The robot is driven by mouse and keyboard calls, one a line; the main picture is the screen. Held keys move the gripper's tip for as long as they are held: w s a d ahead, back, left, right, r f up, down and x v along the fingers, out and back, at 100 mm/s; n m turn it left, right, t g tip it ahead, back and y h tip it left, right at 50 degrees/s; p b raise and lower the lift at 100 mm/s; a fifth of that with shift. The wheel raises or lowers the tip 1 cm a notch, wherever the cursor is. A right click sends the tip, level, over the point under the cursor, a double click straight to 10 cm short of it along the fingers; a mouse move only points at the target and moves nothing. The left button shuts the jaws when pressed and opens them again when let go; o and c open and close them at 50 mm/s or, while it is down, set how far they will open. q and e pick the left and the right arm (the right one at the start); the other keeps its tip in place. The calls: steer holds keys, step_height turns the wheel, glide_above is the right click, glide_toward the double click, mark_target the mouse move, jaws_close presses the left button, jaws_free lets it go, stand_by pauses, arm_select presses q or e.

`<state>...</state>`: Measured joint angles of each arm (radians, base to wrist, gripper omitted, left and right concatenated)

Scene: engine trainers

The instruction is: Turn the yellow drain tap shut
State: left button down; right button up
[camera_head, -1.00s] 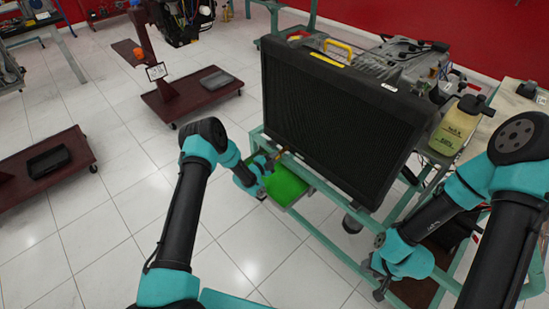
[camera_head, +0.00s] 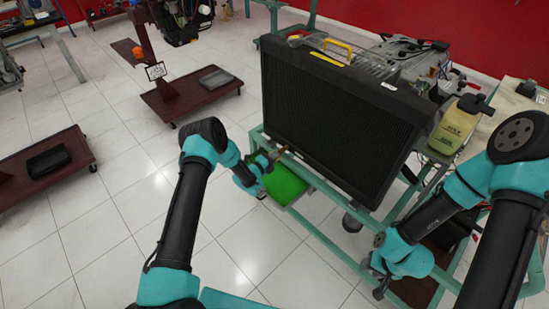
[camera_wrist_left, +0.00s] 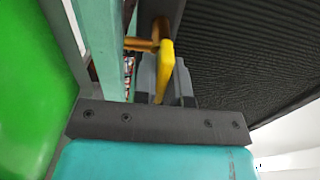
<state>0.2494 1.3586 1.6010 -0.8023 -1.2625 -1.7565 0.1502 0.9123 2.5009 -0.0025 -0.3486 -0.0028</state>
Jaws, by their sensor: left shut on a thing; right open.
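The yellow drain tap (camera_wrist_left: 167,65) shows in the left wrist view as a flat yellow lever beside a brass fitting (camera_wrist_left: 150,40) at the radiator's lower edge. My left gripper (camera_wrist_left: 164,80) is shut on the lever, with one grey finger on each side of it. In the head view my left gripper (camera_head: 268,160) is at the lower left corner of the black radiator (camera_head: 335,120), and the lever is too small to tell there. My right gripper (camera_head: 376,282) is open and empty, low by the stand's right side.
A green tray (camera_head: 286,188) lies below my left gripper; its green also fills the left of the wrist view (camera_wrist_left: 35,80). A teal frame stand (camera_head: 330,188) carries the radiator. A yellowish bottle (camera_head: 455,128) stands to the right.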

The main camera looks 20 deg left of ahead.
arm_select(q)
steer(key=c, duration=1.2)
jaws_free()
steer(key=shift+s+a, duration=0.1)
steer(key=v, duration=1.7)
